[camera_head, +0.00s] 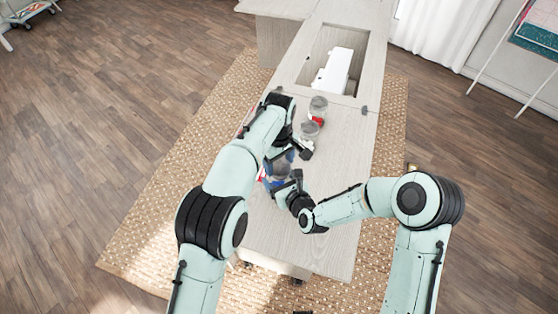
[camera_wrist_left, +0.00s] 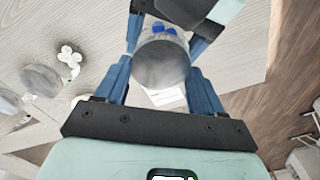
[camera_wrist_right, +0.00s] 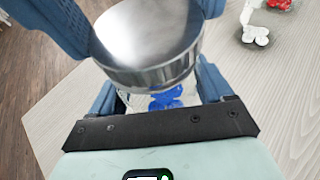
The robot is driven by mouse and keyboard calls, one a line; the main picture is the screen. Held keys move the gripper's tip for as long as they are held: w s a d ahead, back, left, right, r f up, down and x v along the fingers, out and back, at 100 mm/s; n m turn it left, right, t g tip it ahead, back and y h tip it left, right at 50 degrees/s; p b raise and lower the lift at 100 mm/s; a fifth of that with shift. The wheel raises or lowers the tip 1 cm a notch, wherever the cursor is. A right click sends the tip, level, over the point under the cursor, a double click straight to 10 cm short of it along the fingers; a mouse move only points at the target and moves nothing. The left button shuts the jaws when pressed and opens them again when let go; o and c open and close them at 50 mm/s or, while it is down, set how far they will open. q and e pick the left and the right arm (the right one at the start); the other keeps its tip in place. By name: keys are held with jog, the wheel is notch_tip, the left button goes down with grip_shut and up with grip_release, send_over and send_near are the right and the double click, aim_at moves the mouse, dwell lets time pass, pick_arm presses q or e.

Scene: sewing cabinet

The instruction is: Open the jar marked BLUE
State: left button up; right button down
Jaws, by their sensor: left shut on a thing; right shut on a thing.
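The jar with blue contents (camera_head: 281,167) stands on the cabinet top, partly covered by both grippers. Its grey metal lid (camera_wrist_right: 145,45) is large in the right wrist view, with blue contents visible in the clear glass below it. The same jar shows in the left wrist view (camera_wrist_left: 161,62), between blue fingers. My left gripper (camera_head: 291,157) is shut on the jar from the far side. My right gripper (camera_head: 283,186) is shut on it from the near side. The lid is on the jar. I cannot tell exactly which gripper holds lid or glass.
Two more lidded jars stand beyond it, one with red contents (camera_head: 317,118) and one with white contents (camera_head: 310,131). A white sewing machine (camera_head: 334,70) lies in the cabinet's recess. The cabinet top (camera_head: 335,215) is clear at the near right.

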pick_arm(q)
jog(key=shift+d+r, duration=0.1)
jog(key=shift+r, duration=0.15)
jog(key=shift+r, duration=0.85)
jog(key=shift+r, duration=0.1)
